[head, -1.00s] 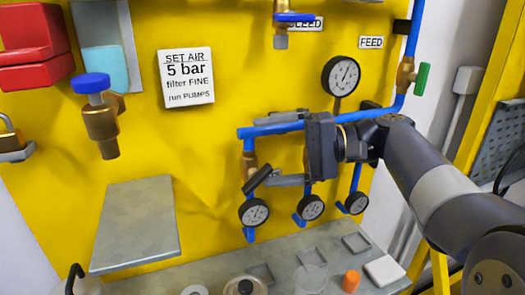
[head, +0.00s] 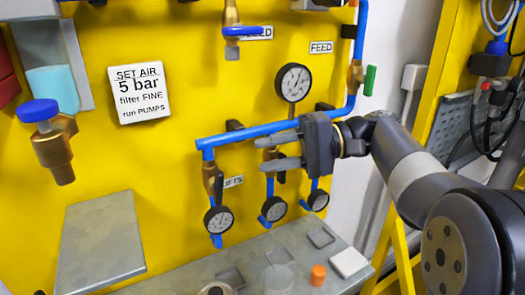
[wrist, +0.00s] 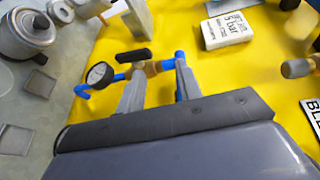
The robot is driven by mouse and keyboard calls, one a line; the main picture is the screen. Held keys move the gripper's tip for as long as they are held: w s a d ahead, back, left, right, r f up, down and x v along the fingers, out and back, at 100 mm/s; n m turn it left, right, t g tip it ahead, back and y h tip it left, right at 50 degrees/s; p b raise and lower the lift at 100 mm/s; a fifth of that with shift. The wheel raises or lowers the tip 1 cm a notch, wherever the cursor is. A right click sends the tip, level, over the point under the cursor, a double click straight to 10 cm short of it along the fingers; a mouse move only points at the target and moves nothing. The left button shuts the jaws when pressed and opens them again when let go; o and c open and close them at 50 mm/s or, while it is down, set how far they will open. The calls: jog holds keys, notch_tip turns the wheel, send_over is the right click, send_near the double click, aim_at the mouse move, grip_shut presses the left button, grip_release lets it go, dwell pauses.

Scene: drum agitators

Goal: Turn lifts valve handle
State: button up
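In the wrist view the brass body (wrist: 152,68) shows beyond the gap between my fingers (wrist: 160,75).
A round gauge (head: 219,219) hangs under the lifts valve. Two more branches with gauges (head: 274,208) (head: 318,199) lie behind and below my gripper. The feed gauge (head: 293,82) and green-handled valve (head: 370,80) are above. A grey shelf (head: 100,245) juts out at left.

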jog(key=shift+p+v, duration=0.4)
jog(key=shift+v, duration=0.95)
jog(key=shift+p, duration=0.3)
jog(key=shift+a, duration=0.1)
